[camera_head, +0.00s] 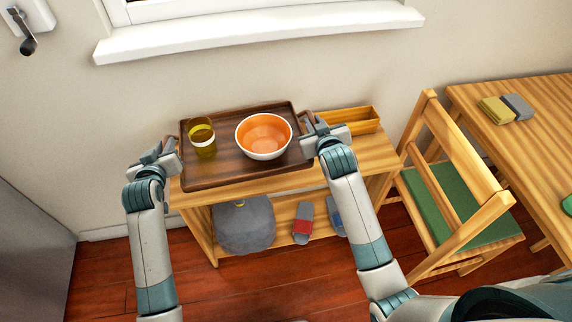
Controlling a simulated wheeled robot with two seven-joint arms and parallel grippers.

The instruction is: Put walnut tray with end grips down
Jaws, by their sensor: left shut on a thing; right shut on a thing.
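The dark walnut tray (225,176) is at the left part of a low wooden bench, under the window. It looks level; I cannot tell whether it rests on the bench top or hangs just above it. A yellow-green cup (202,140) and an orange bowl with a white outside (264,136) stand on it. My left gripper (168,148) is shut on the tray's left end grip. My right gripper (309,122) is shut on its right end grip. The gripper bodies partly hide both grips.
A chair with a green seat (452,205) and a table (530,130) stand to the right. The window sill (260,38) is above.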

